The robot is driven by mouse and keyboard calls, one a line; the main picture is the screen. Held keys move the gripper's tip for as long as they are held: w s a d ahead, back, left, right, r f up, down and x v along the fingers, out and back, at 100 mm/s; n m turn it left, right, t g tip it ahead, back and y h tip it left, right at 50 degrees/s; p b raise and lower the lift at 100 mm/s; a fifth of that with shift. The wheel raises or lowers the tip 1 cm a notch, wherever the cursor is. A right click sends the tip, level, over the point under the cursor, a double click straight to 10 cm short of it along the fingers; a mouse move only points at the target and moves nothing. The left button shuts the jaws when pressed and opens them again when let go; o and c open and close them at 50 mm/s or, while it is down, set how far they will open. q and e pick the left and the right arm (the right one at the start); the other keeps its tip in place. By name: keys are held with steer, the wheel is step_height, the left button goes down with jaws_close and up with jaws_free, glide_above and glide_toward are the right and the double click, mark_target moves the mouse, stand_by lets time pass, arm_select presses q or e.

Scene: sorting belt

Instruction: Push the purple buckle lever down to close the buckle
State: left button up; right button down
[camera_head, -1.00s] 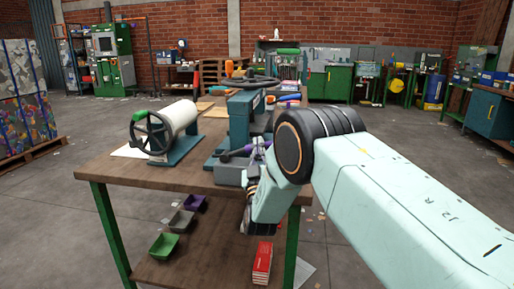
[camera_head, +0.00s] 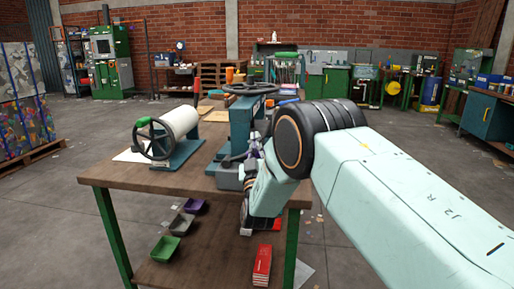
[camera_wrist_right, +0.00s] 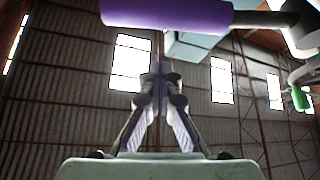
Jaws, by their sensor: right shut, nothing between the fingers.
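The purple buckle lever (camera_wrist_right: 165,14) runs across the top of the right wrist view, as a thick smooth bar. In the head view I cannot tell it apart from the gripper parts beside the press. My right gripper (camera_wrist_right: 160,72) is shut and empty, its fingertips together just below the lever in that picture. I cannot tell if they touch it. In the head view the right gripper (camera_head: 254,150) is small, pointing up beside the teal press (camera_head: 241,124), partly hidden by my wrist. The rest of the buckle is hidden or too small to make out. My left gripper is out of view.
The wooden bench (camera_head: 150,177) carries a white roller (camera_head: 180,121) with a hand crank at left. A black handwheel (camera_head: 250,88) tops the press, with a grey block (camera_head: 229,177) at its foot. Small trays (camera_head: 163,248) lie on the lower shelf.

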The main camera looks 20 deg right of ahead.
steer(key=p+v, duration=0.1)
steer(key=v, duration=0.9)
steer(key=shift+w+a, duration=0.2)
steer(key=shift+s, duration=0.1)
